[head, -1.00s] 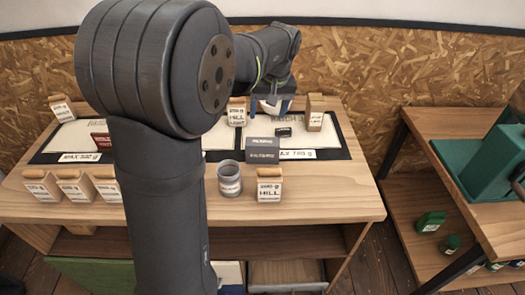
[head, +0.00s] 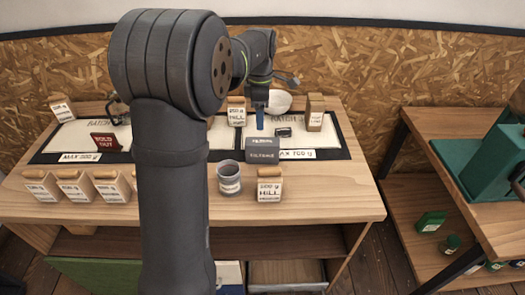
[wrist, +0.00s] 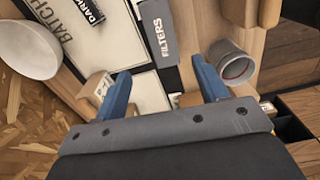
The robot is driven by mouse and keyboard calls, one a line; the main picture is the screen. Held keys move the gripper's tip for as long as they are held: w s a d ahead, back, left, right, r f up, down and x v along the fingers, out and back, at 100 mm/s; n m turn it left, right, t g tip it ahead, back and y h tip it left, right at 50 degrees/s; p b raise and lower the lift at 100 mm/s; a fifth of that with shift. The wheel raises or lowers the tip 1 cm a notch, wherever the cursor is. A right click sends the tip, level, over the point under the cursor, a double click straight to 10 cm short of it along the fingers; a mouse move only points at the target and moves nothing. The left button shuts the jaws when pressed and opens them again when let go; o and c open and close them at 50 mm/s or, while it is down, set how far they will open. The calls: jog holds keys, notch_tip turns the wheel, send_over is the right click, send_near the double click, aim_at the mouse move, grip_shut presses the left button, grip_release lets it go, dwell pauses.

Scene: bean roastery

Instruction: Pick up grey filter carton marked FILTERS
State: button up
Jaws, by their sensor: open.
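The grey filter carton marked FILTERS (head: 262,152) stands at the front edge of the right-hand batch mat. It also shows at the top of the wrist view (wrist: 158,28), its lettering running along its length. My gripper (head: 260,122) is just behind and above the carton in the head view, with a blue finger visible. In the wrist view my gripper (wrist: 163,88) has its two blue fingers wide apart and nothing held between them. The carton lies beyond the fingertips, roughly in line with the gap.
A grey tin (head: 229,180) and a HILL bag (head: 269,187) stand in front of the carton. Another HILL bag (head: 236,112) is behind left, a tan bag (head: 316,112) behind right. A small dark block (head: 283,132) and white bowl (head: 279,102) are close by.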

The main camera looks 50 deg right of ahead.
aim_at(262, 141)
notch_tip(262, 141, down, 9)
jog(key=shift+r, duration=0.2)
jog(key=f, duration=0.4)
jog(key=shift+s, duration=0.4)
jog(key=shift+f, duration=0.65)
jog(key=c, duration=1.1)
jog(key=shift+r, duration=0.1)
